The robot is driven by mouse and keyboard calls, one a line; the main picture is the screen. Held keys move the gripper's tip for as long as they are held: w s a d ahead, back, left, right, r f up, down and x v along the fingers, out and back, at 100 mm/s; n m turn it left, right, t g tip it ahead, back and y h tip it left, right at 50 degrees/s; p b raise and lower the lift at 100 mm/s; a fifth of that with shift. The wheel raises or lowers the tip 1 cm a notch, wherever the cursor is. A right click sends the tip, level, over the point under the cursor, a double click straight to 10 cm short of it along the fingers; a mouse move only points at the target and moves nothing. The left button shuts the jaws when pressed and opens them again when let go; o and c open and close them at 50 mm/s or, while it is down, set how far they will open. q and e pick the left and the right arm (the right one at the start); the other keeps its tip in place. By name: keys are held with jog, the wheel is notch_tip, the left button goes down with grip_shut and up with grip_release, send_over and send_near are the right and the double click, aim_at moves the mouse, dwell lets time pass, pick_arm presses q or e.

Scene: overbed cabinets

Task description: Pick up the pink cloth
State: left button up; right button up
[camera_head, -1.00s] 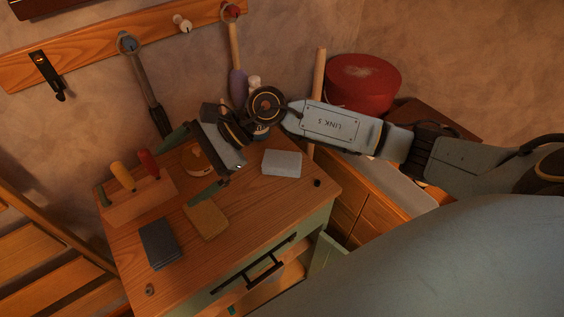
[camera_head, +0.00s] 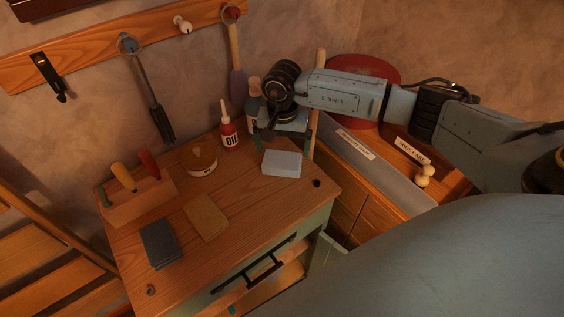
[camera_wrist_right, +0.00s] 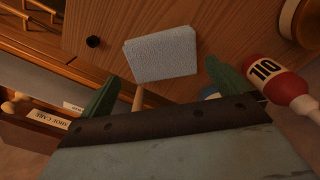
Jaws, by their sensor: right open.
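No cloth in view looks clearly pink. A folded pale blue-grey cloth (camera_head: 281,163) lies on the wooden cabinet top; it also shows in the right wrist view (camera_wrist_right: 161,55). A flat yellow-brown cloth or pad (camera_head: 206,217) and a dark blue-grey one (camera_head: 160,243) lie nearer the front left. My right gripper (camera_head: 289,143) is just behind the pale cloth, above the back right of the top. In the right wrist view its green fingers (camera_wrist_right: 160,76) are spread apart with nothing held between them. My left gripper is not in view.
A red oil bottle (camera_head: 229,130) stands close left of the right gripper. A round tin (camera_head: 199,161) and a wooden holder with coloured handles (camera_head: 137,195) stand left. A small black knob (camera_head: 317,183) is right of the pale cloth. A shoe-care box (camera_head: 412,150) lies at right.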

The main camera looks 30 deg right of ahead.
aim_at(282, 160)
notch_tip(282, 160, down, 6)
jog(key=shift+w+r+p, duration=0.15)
jog(key=shift+p, duration=0.15)
jog(key=c, duration=0.7)
jog(key=shift+r, duration=5.05)
